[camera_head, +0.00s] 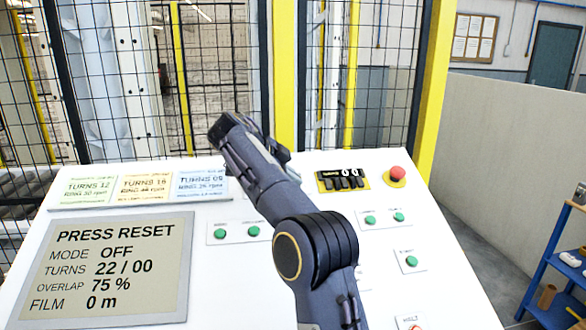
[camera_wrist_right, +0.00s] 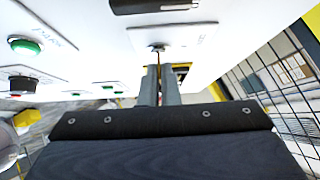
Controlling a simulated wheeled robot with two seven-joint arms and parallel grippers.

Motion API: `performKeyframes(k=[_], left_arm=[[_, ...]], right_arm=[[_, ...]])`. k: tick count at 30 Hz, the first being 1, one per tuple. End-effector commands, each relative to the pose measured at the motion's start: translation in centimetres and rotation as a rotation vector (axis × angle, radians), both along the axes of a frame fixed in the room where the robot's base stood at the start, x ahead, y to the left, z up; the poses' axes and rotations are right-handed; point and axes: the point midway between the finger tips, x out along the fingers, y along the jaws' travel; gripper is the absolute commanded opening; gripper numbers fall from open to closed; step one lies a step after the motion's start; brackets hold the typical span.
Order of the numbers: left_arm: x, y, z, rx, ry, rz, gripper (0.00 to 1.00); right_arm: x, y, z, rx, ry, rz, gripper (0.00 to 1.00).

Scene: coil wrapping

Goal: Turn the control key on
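The control key (camera_wrist_right: 157,47) shows in the right wrist view as a small metal piece on a white plate (camera_wrist_right: 190,38) of the panel. In the head view it is hidden, apparently behind my right arm. My right gripper (camera_wrist_right: 160,72) has its two fingers close together with a narrow slit between them, tips just at the key. Whether they grip it cannot be told. In the head view the arm crosses the white control panel (camera_head: 240,275) from the bottom. The panel's display (camera_head: 110,265) reads PRESS RESET, MODE OFF, TURNS 22 / 00. My left gripper is not in view.
Several green buttons (camera_head: 411,261) are on the panel. A mesh fence with yellow posts (camera_head: 436,90) stands behind. A blue shelf (camera_head: 560,290) is at the right.

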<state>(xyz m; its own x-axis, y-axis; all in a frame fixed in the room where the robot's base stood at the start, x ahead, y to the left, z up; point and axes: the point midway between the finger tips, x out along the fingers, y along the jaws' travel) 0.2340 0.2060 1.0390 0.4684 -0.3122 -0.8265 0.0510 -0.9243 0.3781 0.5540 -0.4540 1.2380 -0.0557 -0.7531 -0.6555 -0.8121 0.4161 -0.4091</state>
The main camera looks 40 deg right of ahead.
Motion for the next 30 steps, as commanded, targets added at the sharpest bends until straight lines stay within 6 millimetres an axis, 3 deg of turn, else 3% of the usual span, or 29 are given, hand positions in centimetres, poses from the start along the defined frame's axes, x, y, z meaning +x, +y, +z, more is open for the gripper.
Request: performKeyframes(k=[18, 24, 30], left_arm=[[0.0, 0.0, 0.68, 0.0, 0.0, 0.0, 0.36], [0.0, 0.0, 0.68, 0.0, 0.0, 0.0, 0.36], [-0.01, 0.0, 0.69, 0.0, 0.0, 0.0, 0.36]], right_arm=[[0.04, -0.02, -0.09, 0.018, -0.009, -0.04, 0.0], [0.04, -0.04, -0.07, 0.017, -0.008, -0.039, 0.24], [0.04, -0.04, -0.05, 0.017, -0.008, -0.039, 0.24]])
